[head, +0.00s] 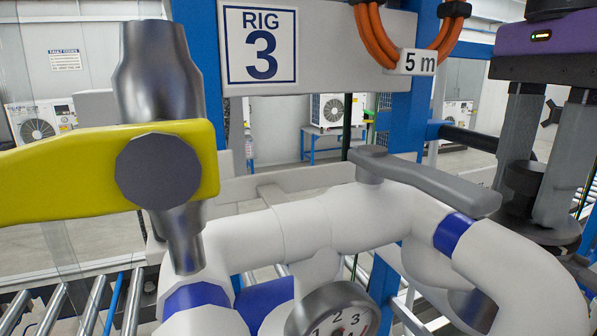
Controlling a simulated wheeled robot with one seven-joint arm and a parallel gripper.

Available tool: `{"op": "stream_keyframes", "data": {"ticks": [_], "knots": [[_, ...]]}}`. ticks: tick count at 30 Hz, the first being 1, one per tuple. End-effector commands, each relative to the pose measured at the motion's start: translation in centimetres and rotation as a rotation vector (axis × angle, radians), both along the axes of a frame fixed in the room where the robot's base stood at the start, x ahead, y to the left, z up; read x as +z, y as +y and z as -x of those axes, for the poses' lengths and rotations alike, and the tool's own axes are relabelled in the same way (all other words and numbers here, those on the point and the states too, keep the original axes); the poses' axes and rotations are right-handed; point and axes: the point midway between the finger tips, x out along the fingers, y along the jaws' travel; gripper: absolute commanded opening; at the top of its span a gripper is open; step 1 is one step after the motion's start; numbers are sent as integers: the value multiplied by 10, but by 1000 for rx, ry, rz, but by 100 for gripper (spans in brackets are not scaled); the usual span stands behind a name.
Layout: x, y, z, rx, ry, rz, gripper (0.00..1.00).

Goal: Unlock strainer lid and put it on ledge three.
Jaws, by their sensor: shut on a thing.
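My gripper (535,205) is at the right edge, pointing down from its purple body. Its two grey fingers are shut on a dark knob (526,178). Below the knob is a dark round piece (548,236) that looks like the strainer lid, partly hidden by the fingers and cut near the picture's edge. I cannot tell whether it is seated or lifted, or whether its lock is undone. A pale ledge-like structure (235,190) runs behind the pipes under the RIG 3 sign (261,45); no number shows on it, so I cannot tell whether it is ledge three.
White pipes (290,228) with blue bands fill the lower middle, with a gauge (335,312) in front. A grey lever (425,183) reaches toward my gripper. A yellow lever (100,172) is at left. Orange cables (378,35) hang above; rollers (60,310) lie lower left.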

Motion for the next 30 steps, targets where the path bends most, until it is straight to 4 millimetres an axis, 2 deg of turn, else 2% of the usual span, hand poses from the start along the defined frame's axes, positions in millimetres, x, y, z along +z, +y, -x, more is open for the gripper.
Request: {"op": "stream_keyframes", "data": {"ticks": [11,30], "knots": [[1,0,0,0,-1,-1,0],[15,0,0,0,-1,0,0]]}}
